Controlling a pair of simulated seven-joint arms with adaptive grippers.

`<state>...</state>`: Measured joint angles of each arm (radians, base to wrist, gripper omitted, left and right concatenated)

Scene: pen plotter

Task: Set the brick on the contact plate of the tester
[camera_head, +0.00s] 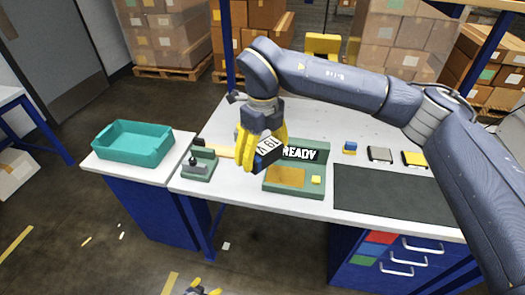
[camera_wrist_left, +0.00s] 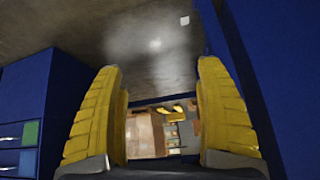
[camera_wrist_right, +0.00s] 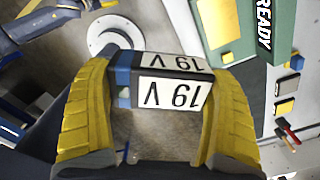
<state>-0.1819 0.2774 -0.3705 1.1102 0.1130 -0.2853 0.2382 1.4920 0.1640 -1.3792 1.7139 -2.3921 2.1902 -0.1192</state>
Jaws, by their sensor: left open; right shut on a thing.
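The brick (camera_head: 270,150) is a dark block with white "19 V" labels and a blue end. My right gripper (camera_head: 260,146) is shut on it and holds it up in front of the tester's left part in the head view. The brick also fills the middle of the right wrist view (camera_wrist_right: 172,88). The tester (camera_head: 316,172) is a green stand with a "READY" sign and a small yellow block. Its copper-coloured contact plate (camera_head: 286,177) is bare where it shows. My left gripper (camera_wrist_left: 160,75) is open and empty, low in front of the table, at the bottom edge of the head view.
A teal bin (camera_head: 133,142) stands on the left side table. A small green fixture with a black knob (camera_head: 197,165) is left of the tester. A dark mat (camera_head: 395,196) lies to the right, with several small blocks behind it, including a yellow-topped one (camera_head: 414,158).

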